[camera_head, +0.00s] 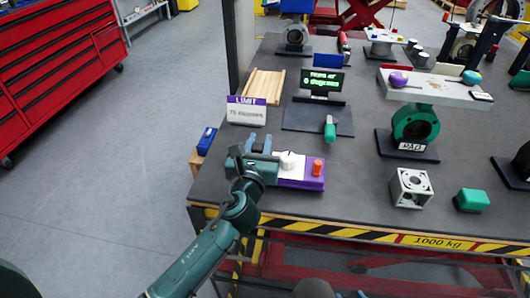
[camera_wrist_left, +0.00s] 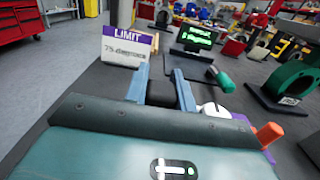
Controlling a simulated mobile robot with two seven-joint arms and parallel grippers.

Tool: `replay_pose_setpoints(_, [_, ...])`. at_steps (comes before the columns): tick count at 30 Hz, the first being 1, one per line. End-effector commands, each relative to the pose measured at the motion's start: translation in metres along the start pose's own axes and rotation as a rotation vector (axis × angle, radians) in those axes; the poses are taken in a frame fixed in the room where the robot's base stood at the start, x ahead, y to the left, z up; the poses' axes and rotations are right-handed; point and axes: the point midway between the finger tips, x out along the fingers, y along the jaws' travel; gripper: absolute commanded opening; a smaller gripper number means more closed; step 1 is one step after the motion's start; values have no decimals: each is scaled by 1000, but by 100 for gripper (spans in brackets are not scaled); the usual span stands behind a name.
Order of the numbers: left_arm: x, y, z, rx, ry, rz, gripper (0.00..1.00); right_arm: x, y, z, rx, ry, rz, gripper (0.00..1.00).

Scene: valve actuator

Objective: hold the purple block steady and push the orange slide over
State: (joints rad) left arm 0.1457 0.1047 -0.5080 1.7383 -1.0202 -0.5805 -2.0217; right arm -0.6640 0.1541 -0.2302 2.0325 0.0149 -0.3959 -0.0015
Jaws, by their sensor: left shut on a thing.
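The purple block (camera_head: 302,177) lies on the grey bench near its front edge, with a white top and a white round knob (camera_head: 288,160). The orange slide (camera_head: 317,167) stands up at its right end. It also shows at the lower right of the left wrist view (camera_wrist_left: 268,134). My left gripper (camera_head: 259,146) is at the block's left end, its blue-grey fingers shut around a dark part there (camera_wrist_left: 185,96). My gripper's body hides much of the block in the wrist view. My right gripper is not in view.
A limit sign (camera_head: 246,111) reading 75 degrees and a screen (camera_head: 322,82) stand behind the block. A green-handled part (camera_head: 330,129) lies behind it. A white-grey cube (camera_head: 411,187) and a green block (camera_head: 472,200) are to the right. Bare bench lies between.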

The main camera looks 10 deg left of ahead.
Motion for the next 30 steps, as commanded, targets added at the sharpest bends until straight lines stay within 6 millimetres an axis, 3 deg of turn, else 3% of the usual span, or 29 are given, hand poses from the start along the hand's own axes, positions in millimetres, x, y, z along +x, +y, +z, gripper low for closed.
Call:
replay_pose_setpoints(6, [0, -1, 49, -4, -10, -4, 0, 0, 0, 0, 0, 0, 0, 36])
replay_pose_setpoints(12, [0, -1, 72, -3, -5, -2, 0, 0, 0, 0, 0, 0, 0, 36])
replay_pose_setpoints(21, [0, -1, 20, -2, 0, 0, 0, 0, 0, 0, 0, 0, 0, 36])
replay_pose_setpoints(30, [0, -1, 5, -5, -3, -3, 0, 0, 0, 0, 0, 0, 0, 36])
